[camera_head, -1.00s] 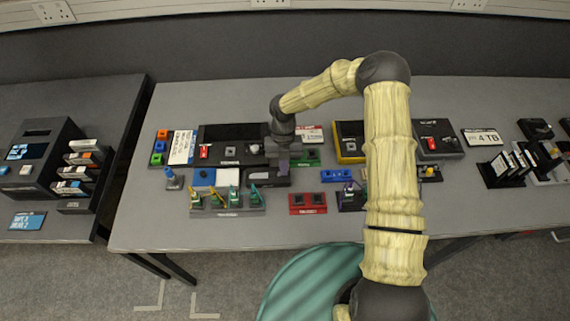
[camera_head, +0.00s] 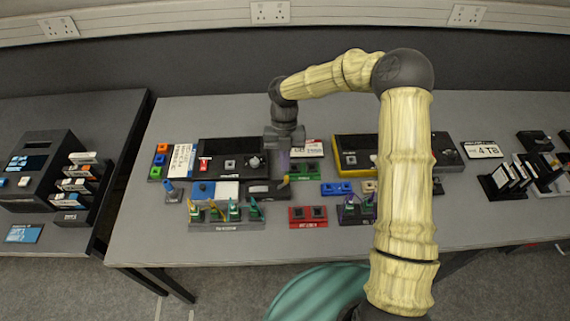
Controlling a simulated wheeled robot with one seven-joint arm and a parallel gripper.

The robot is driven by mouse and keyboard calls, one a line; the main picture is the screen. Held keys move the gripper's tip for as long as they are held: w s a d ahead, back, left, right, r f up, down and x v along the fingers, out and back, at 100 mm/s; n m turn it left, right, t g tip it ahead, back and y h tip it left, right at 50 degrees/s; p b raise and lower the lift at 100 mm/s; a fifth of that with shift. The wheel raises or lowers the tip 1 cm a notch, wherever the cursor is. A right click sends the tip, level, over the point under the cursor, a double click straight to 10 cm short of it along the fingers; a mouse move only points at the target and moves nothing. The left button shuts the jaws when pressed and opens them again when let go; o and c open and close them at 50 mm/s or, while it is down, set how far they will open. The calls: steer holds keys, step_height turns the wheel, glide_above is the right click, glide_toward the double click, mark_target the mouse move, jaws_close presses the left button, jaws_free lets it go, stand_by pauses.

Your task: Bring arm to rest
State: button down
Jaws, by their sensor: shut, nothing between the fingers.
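My gripper (camera_head: 284,143) points down over the middle left of the grey table (camera_head: 140,230). It is shut with nothing seen in it. It hangs just above or beside a black device panel (camera_head: 232,155) with a silver knob and a red switch. A green block (camera_head: 307,171) lies just right of and below the gripper in the picture. My arm reaches from the lower right up to an elbow and then left to the gripper, and it hides part of the right side of the table. The fingertips are small and partly blurred against the parts behind them.
A rack with cables (camera_head: 227,222) and a red block (camera_head: 308,216) lie near the front edge. A yellow-edged panel (camera_head: 358,152) sits right of the gripper. A black unit (camera_head: 40,165) stands on the left table. The table's front left is clear.

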steer(key=s+d+r+n+t, duration=0.3)
steer(key=s+d+r+n, duration=0.3)
steer(key=n, duration=1.1)
steer(key=s+d+r+n+t, duration=0.3)
steer(key=s+d+r+n, duration=0.3)
steer(key=n, duration=1.2)
steer(key=s+d, duration=0.3)
steer(key=d, duration=0.2)
steer(key=shift+s, duration=0.3)
steer(key=shift+d+r, duration=0.1)
steer(key=c, duration=1.4)
jaws_free()
steer(key=shift+o, duration=0.2)
